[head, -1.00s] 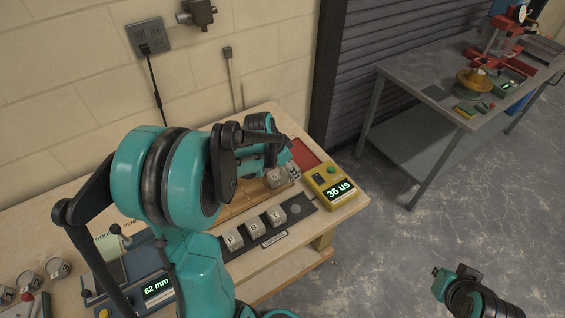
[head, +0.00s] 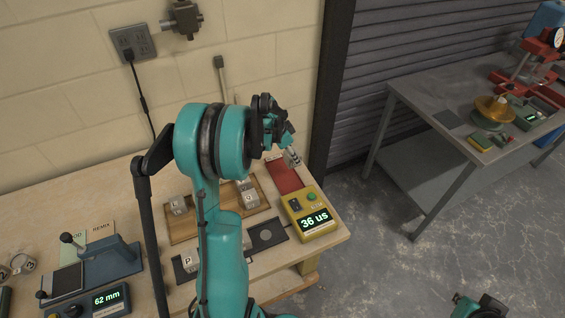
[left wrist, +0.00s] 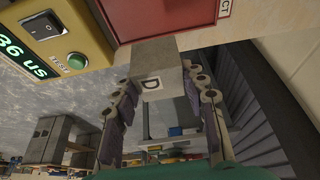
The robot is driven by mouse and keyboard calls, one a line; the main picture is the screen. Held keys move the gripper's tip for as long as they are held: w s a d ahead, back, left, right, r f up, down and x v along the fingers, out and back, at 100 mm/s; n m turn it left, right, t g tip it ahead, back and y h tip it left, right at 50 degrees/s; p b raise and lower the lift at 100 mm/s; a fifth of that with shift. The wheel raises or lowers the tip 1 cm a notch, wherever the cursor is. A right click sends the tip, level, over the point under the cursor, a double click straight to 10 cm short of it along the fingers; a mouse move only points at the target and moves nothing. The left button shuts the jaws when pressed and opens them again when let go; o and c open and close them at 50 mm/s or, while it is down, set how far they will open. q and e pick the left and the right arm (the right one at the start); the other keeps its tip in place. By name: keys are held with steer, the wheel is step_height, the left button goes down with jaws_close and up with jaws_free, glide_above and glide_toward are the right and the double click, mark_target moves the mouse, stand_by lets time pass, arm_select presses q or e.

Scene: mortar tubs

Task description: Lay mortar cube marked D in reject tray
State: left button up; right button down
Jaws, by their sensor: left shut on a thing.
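The grey mortar cube marked D (left wrist: 152,82) sits between the two fingers of my left gripper (left wrist: 160,105) in the left wrist view, its letter label facing the camera. In the head view my left gripper (head: 292,158) is above the red reject tray (head: 284,178) at the bench's far right corner. The tray also shows at the top of the left wrist view (left wrist: 160,14), with a label partly cut off. The cube appears above the tray's edge; I cannot tell whether it touches. My right gripper (head: 478,306) is at the bottom right, over the floor, partly cut off.
A yellow meter (head: 312,216) reading 36 us stands in front of the tray. Several cubes are on a wooden board (head: 210,226) and a dark strip (head: 266,237), partly hidden by my left arm. A blue gauge (head: 108,262) stands left. A grey table (head: 440,110) is beyond.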

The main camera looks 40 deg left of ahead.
arm_select(q)
steer(key=a+f, duration=0.2)
steer(key=a, duration=0.1)
steer(key=a+f+b, duration=0.1)
steer(key=a, duration=0.1)
steer(key=shift+w+a+f, duration=0.1)
steer(key=shift+w+f, duration=0.15)
steer(key=shift+w, duration=0.1)
steer(key=shift+a+f, duration=0.25)
steer(key=shift+a, duration=0.2)
step_height(320, 180, down, 3)
steer(key=shift+f+b, duration=0.15)
steer(key=shift+b, duration=0.5)
steer(key=shift+f, duration=0.35)
steer(key=shift+f, duration=0.1)
steer(key=o, duration=1.4)
steer(key=shift+c, duration=0.2)
